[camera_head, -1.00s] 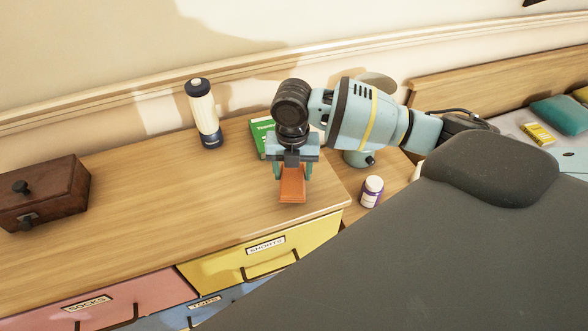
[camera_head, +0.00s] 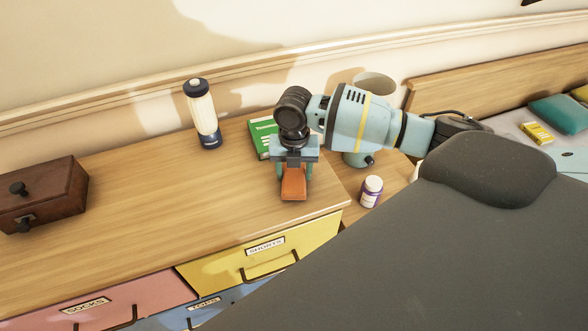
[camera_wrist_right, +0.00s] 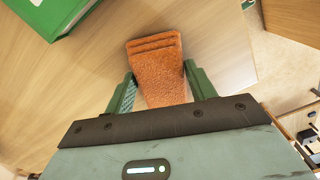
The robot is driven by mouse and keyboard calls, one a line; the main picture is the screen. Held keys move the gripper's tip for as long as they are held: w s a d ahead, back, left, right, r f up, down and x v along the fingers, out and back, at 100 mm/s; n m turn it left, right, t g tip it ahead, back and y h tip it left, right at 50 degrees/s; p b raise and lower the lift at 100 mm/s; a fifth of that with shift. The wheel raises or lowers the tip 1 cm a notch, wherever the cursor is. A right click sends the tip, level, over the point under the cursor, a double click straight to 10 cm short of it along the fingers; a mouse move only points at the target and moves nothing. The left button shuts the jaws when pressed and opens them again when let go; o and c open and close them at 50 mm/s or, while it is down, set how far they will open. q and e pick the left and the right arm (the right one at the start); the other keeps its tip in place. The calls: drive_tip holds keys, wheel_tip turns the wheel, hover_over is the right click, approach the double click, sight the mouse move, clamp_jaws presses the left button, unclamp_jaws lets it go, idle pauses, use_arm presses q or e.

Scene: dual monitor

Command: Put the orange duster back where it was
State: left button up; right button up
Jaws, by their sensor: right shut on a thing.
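The orange duster (camera_head: 293,187) is at the right front part of the wooden dresser top (camera_head: 150,210). My right gripper (camera_head: 293,177) comes down on it from above and is shut on it. In the right wrist view the orange duster (camera_wrist_right: 158,68) sits between the two green fingers of the right gripper (camera_wrist_right: 160,88). Its far end points away from the palm. I cannot tell whether its underside touches the dresser top. My left gripper is not in view.
A green book (camera_head: 262,138) lies just behind the gripper. A lantern (camera_head: 203,115) stands by the wall, and a dark wooden box (camera_head: 42,195) sits at left. A white jar (camera_head: 371,190) stands right of the dresser edge. The middle of the dresser top is clear.

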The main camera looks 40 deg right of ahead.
sight(294, 172)
drive_tip(key=shift+f, duration=0.15)
drive_tip(key=o, duration=1)
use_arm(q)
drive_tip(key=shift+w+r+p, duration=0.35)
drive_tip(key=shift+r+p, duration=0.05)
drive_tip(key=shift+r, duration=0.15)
use_arm(e)
drive_tip(key=shift+r, duration=6.15)
